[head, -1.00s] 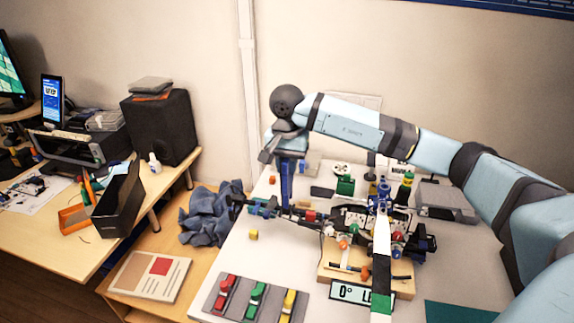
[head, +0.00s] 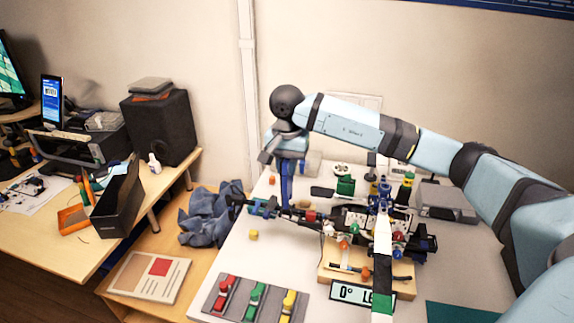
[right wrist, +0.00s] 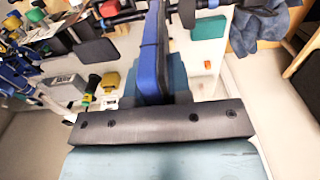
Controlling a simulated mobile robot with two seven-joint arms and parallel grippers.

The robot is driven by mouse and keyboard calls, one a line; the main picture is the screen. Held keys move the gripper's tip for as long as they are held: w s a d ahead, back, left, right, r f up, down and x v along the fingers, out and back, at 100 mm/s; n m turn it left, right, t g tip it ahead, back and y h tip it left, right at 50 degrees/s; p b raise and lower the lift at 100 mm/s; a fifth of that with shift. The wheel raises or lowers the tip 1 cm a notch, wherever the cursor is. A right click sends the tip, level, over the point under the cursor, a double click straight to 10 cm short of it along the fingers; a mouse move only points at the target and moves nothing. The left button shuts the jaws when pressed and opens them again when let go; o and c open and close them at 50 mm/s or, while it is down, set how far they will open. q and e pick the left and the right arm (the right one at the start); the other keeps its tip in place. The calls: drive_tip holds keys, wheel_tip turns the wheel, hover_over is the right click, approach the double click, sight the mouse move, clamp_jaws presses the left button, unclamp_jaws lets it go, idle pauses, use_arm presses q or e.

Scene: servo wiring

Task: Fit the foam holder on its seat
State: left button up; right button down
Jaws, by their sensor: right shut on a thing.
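My right gripper (head: 286,204) points straight down over the left part of a dark mechanical assembly (head: 312,217) on the white table. Its blue fingers (right wrist: 151,60) are close together and show edge-on in the right wrist view. They are shut on a small part at their tips, most likely the foam holder. That part is almost wholly hidden by the fingers, and I cannot tell whether it touches its seat. The seat cannot be made out among the assembly's dark bars. My left gripper is not in view.
A wooden block (head: 340,274) with coloured knobs stands in front of the assembly. A grey tray (head: 238,312) with red, green and yellow pieces lies at the front left. A grey box (head: 447,203) stands at right.

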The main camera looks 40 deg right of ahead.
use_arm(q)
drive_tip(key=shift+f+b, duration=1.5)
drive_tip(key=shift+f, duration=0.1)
use_arm(e)
drive_tip(key=shift+f, duration=2)
drive_tip(key=c, duration=1)
unclamp_jaws()
drive_tip(key=shift+o, duration=0.2)
drive_tip(key=shift+r, duration=0.6)
wheel_tip(320, 180, up, 13)
drive_tip(key=shift+f, duration=0.15)
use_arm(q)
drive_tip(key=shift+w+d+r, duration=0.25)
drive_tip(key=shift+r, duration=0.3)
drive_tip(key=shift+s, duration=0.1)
